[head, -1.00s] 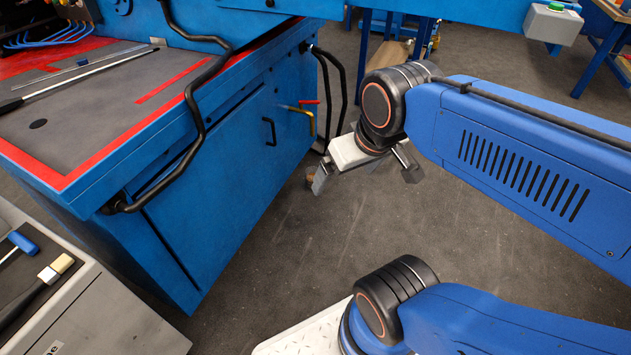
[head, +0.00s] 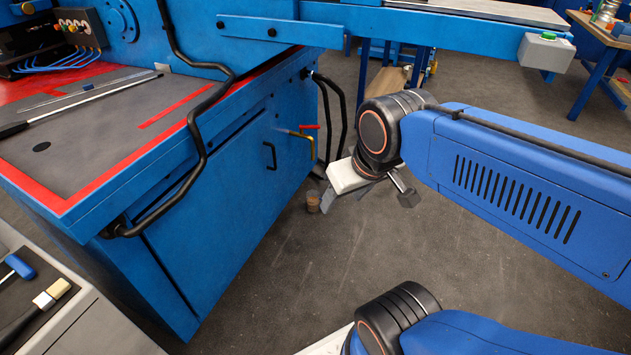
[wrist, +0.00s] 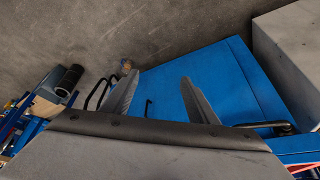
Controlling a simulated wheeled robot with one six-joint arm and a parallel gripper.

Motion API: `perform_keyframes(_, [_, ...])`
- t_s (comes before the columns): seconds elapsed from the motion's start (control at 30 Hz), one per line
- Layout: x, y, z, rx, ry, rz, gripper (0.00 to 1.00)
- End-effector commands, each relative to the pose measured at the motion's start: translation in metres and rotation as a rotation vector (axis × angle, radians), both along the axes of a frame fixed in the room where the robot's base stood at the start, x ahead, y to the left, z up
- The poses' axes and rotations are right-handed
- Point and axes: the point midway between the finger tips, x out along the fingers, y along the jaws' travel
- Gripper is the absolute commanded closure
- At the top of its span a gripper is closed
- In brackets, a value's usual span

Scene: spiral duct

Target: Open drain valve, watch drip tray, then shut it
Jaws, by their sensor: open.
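The drain valve, a yellow pipe with a red lever (head: 308,127), sticks out near the far end of the blue cabinet's side. My gripper (head: 367,196) hangs right of and lower than the valve in the head view, apart from it. Its jaws are spread and nothing is between them. In the wrist view the two fingers (wrist: 160,98) stand apart over the blue cabinet side; I cannot make out the valve there. A small brownish cup-like container (head: 313,201) is on the floor by the cabinet, next to the left finger in the picture. I cannot identify a drip tray.
The blue cabinet (head: 215,205) has a black door handle (head: 269,156) and a bent black rail (head: 197,110). A grey cart (head: 75,325) with tools stands at lower left. The floor right of the cabinet is open.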

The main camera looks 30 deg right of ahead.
Motion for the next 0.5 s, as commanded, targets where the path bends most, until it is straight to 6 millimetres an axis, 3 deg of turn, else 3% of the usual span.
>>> perform_keyframes(0.03, [0.010, 0.001, -0.001, 0.004, -0.007, -0.002, 0.60])
perform_keyframes(0.2, [0.063, 0.002, -0.002, 0.025, -0.076, -0.017, 1.00])
perform_keyframes(0.5, [0.169, 0.000, -0.010, 0.062, -0.224, -0.065, 1.00])
